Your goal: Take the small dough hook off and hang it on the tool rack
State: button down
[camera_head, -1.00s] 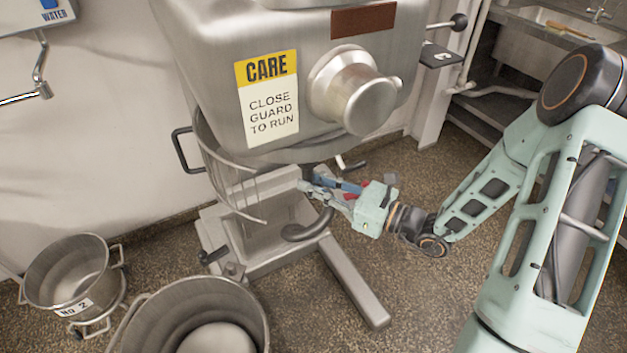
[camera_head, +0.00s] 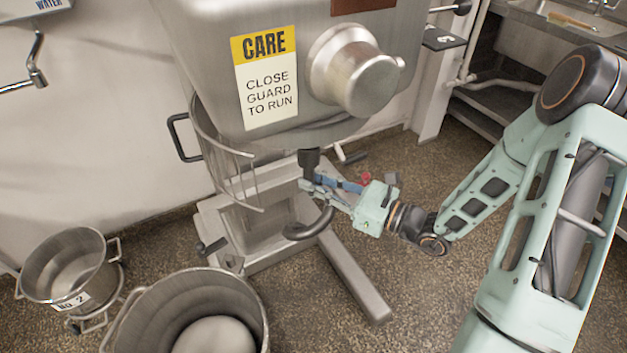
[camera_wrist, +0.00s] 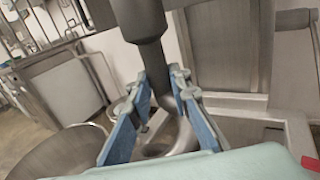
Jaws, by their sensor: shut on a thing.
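The small dough hook (camera_head: 311,227) is a dark grey curved metal hook below the mixer head (camera_head: 285,70). My gripper (camera_head: 313,187) is shut on its upper shank. In the wrist view the blue fingers (camera_wrist: 161,100) stand either side of the shank, with the hook's curve (camera_wrist: 182,135) below them. A thick dark shaft (camera_wrist: 142,22) rises above the fingers, and whether the hook is still joined to it cannot be told. The tool rack cannot be made out for certain in these views.
The wire bowl guard (camera_head: 225,165) stands open to the left of the hook. A large bowl with dough (camera_head: 190,300) and a smaller bowl marked No 2 (camera_head: 68,262) stand on the floor at lower left. The mixer's base leg (camera_head: 350,280) runs forward below my gripper.

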jog(key=shift+v, duration=2.55)
jog(key=shift+r+p, duration=0.15)
jog(key=shift+p, duration=0.2)
notch_tip(320, 180, up, 5)
jog(key=p, duration=0.4)
jog(key=shift+r, duration=0.1)
jog(key=shift+d, duration=0.1)
jog(key=p+v, duration=0.2)
jog(key=v, duration=2)
jog(key=shift+s, duration=0.15)
dwell(1.1)
jog(key=shift+d, duration=0.2)
